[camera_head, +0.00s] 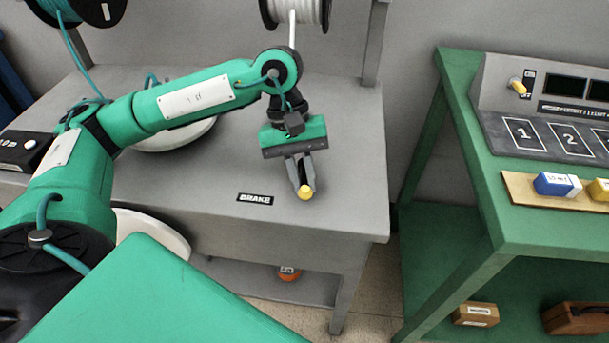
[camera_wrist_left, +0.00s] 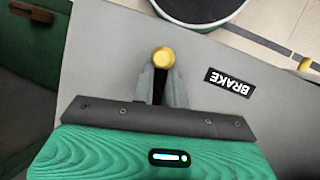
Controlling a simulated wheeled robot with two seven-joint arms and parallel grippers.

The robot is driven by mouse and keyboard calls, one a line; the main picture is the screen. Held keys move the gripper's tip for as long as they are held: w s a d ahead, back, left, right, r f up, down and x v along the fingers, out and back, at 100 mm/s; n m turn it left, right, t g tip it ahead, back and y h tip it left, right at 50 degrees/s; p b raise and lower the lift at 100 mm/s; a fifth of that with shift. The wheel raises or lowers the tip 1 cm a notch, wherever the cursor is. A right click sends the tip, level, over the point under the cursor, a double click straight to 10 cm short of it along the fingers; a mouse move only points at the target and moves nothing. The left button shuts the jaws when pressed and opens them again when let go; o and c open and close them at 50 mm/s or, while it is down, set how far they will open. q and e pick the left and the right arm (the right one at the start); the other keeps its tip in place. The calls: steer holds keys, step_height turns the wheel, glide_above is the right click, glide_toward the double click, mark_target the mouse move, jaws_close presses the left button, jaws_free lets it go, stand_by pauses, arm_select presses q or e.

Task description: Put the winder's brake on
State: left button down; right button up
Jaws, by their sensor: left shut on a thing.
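My left gripper (camera_head: 303,184) reaches down over the right part of the grey winder table. It is shut on the yellow brake knob (camera_head: 305,193), whose rounded end shows just beyond the fingertips. In the left wrist view the brake knob (camera_wrist_left: 163,57) sits between the tips of my left gripper (camera_wrist_left: 158,78). A black BRAKE label (camera_head: 255,199) lies on the tabletop to the left of the knob. The label also shows in the left wrist view (camera_wrist_left: 229,83). The brake's lower part is hidden by the fingers. My right gripper is not in view.
The grey table (camera_head: 345,205) ends just right of the gripper. A white spool (camera_head: 296,12) hangs above at the back. A green bench (camera_head: 470,195) stands at the right with a control panel (camera_head: 540,90) and blue block (camera_head: 552,184). A black button box (camera_head: 25,150) is at left.

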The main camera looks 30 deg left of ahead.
arm_select(q)
steer(key=c, duration=1.4)
jaws_free()
steer(key=shift+a, duration=0.1)
steer(key=p+v, duration=0.1)
steer(key=v, duration=1.2)
steer(key=shift+r, duration=0.4)
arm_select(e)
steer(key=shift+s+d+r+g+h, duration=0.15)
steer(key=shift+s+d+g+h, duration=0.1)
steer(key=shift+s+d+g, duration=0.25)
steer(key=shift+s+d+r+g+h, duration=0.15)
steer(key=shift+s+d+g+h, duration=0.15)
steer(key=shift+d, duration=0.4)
arm_select(q)
steer(key=shift+a, duration=0.15)
